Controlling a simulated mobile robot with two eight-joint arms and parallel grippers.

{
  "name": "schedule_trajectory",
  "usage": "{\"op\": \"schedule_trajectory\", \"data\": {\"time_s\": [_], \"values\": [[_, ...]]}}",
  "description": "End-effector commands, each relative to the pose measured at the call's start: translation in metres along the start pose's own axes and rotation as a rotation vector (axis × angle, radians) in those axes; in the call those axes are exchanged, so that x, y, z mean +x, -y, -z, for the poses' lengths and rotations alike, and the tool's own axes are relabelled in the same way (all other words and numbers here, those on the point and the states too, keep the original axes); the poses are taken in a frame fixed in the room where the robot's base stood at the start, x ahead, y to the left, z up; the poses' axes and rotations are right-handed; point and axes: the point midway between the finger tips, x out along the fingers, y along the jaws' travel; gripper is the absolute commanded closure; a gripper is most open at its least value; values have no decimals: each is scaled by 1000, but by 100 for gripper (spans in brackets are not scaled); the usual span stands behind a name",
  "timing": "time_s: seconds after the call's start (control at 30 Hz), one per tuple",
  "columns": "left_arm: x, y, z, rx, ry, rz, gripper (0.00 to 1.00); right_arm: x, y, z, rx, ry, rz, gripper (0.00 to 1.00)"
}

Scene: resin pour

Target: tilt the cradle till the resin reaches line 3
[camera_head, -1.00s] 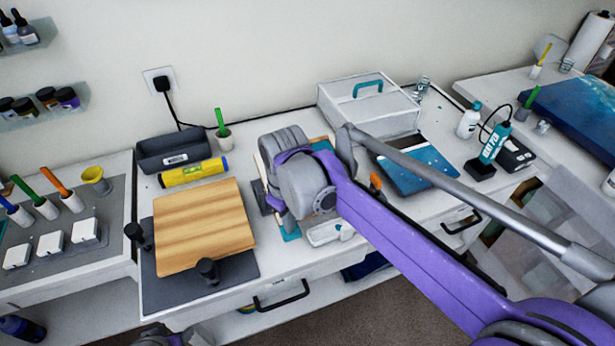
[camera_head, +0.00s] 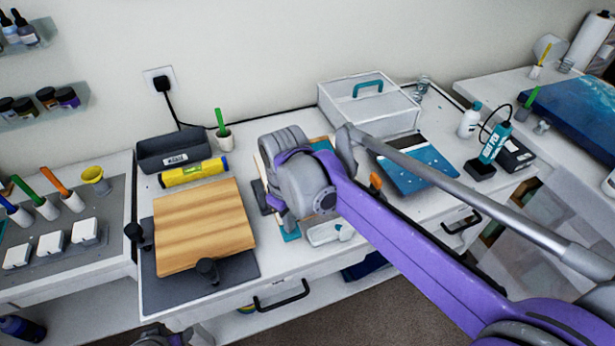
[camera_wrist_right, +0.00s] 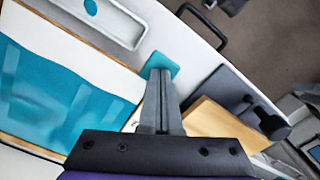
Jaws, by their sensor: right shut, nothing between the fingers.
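My right gripper (camera_wrist_right: 161,88) is shut and empty in the right wrist view. Its fingertips are over or against a small teal tab (camera_wrist_right: 160,66); I cannot tell whether they touch. Beside it is a wood-edged tray with teal resin (camera_wrist_right: 50,95), which looks like the cradle. The teal tab (camera_head: 290,233) shows below the wrist. No numbered line can be made out, so the resin level is unclear.
A wooden board (camera_head: 205,228) lies on a dark base with black knobs, left of my wrist. A yellow level (camera_head: 193,172) and a dark bin (camera_head: 172,150) stand behind it. A white box (camera_head: 368,103) and a blue panel (camera_head: 418,168) are to the right. A white dish (camera_head: 325,234) is near the front edge.

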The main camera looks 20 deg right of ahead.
Motion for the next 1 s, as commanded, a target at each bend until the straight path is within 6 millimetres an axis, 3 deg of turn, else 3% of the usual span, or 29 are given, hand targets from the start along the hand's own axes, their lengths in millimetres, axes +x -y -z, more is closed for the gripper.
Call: {"op": "schedule_trajectory", "data": {"time_s": [0.57, 1.0], "values": [[-1, 0, 1, 0, -1, 0, 50, -2, 0, 0, 0, 0, 0, 100], [-23, 0, 24, 0, -21, 0, 50, -40, 0, 1, 0, -2, -1, 100]]}}
